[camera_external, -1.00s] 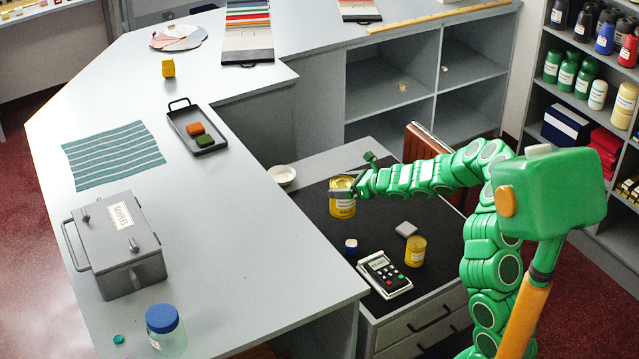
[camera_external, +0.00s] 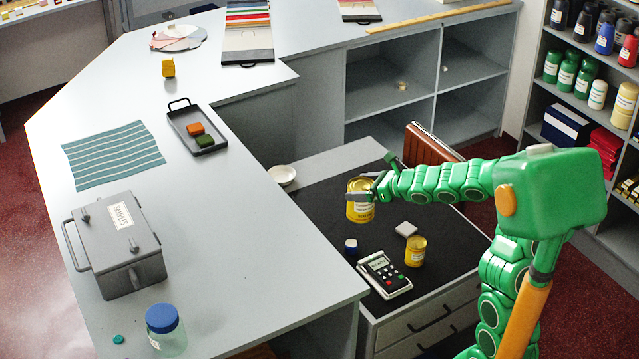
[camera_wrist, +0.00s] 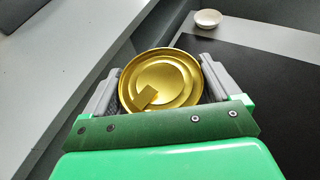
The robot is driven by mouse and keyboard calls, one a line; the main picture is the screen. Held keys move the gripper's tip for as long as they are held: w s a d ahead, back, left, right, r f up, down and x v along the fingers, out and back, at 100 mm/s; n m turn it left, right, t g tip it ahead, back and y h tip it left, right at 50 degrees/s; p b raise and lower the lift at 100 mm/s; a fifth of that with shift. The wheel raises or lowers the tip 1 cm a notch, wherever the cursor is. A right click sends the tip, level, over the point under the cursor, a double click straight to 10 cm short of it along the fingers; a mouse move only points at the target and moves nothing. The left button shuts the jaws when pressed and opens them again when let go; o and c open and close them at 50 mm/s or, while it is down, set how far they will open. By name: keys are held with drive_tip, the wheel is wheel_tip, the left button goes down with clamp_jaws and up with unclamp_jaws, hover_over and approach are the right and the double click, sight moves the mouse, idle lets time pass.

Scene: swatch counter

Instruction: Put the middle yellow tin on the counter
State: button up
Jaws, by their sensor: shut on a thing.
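My gripper (camera_external: 361,196) is shut on a yellow tin (camera_external: 360,210) with a pale label, over the dark mat of the lower surface. In the wrist view the tin's round gold lid (camera_wrist: 160,80) sits between the two grey fingers (camera_wrist: 166,92). A smaller yellow tin (camera_external: 415,252) stands on the dark mat, to the right and nearer the camera. A small yellow object (camera_external: 168,67) stands on the far part of the grey counter (camera_external: 235,215); I cannot tell if it is a tin. The counter lies to the left of my gripper.
A white bowl (camera_external: 281,176) stands by the counter edge. The counter bears a sample box (camera_external: 118,245), striped cloth (camera_external: 112,155), tray (camera_external: 215,146) and blue-lidded jar (camera_external: 166,335); its middle is clear.

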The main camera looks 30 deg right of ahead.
drive_tip(key=shift+s+r, duration=0.2)
drive_tip(key=shift+s, duration=0.3)
